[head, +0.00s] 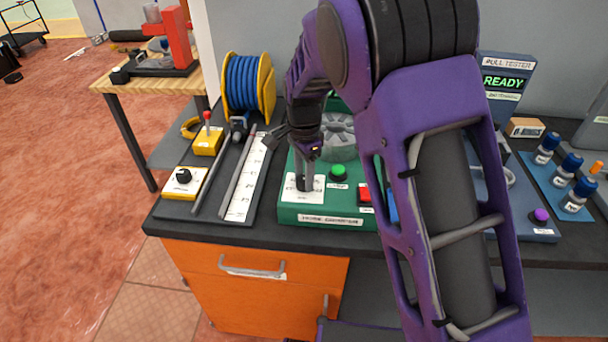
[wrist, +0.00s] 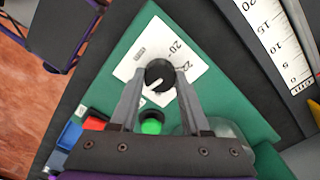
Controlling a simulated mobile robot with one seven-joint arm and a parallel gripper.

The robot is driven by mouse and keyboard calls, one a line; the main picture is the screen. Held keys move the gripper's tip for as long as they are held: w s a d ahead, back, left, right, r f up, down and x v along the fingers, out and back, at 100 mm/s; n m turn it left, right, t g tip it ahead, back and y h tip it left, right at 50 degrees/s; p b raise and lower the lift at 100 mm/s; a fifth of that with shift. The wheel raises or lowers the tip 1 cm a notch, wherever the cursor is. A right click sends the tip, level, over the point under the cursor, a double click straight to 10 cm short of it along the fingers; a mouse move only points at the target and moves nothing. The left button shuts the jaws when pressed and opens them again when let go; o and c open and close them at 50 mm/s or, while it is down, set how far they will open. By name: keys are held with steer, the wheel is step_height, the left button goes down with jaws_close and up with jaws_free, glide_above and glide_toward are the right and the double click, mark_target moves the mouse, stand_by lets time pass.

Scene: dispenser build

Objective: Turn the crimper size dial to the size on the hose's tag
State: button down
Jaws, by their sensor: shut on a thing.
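The green hose crimper (head: 322,214) stands on the dark bench. Its black size dial (wrist: 160,73) sits on a white scale plate (wrist: 190,54), with "20" and part of another number readable. The dial's white pointer line points to the lower left in the wrist view. My gripper (wrist: 160,76) reaches down over the plate with its fingers shut on the dial, one on each side. In the head view my gripper (head: 306,184) hides most of the dial. Blue hose (head: 243,84) is wound on a yellow reel behind; I cannot see a readable hose tag.
A green button (head: 338,172) and a red one (head: 365,196) sit right of the dial. A ruler tray (head: 245,190) and a yellow box with a black knob (head: 183,180) lie left. The pull tester (head: 505,80) reads READY at the right.

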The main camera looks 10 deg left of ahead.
stand_by(0.3)
steer(key=shift+c, duration=1.9)
jaws_free()
steer(key=shift+r, duration=0.1)
step_height(320, 180, up, 17)
steer(key=shift+r, duration=0.15)
